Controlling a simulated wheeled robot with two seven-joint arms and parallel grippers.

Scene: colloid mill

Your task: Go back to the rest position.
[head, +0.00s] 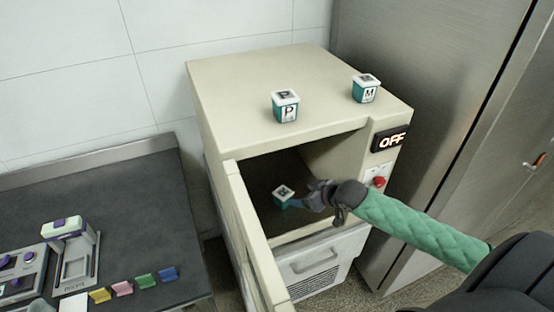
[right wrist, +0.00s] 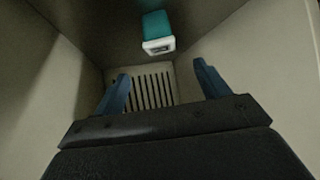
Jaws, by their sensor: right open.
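My right gripper (head: 304,200) reaches into the open chamber of the beige machine (head: 225,88). In the right wrist view its two blue fingers (right wrist: 160,92) are spread apart with nothing between them. A small teal container with a white lid (head: 284,194) stands on the chamber floor, close to the fingertips. It also shows in the right wrist view, as a teal and white container (right wrist: 157,28) beyond the fingers and apart from them. My left gripper is not in view.
The machine's door (head: 250,238) stands open on the left. A display (head: 390,139) reads OFF above a red button (head: 379,182). A dark bench (head: 135,205) holds several coloured pieces. A steel cabinet (head: 440,80) stands right.

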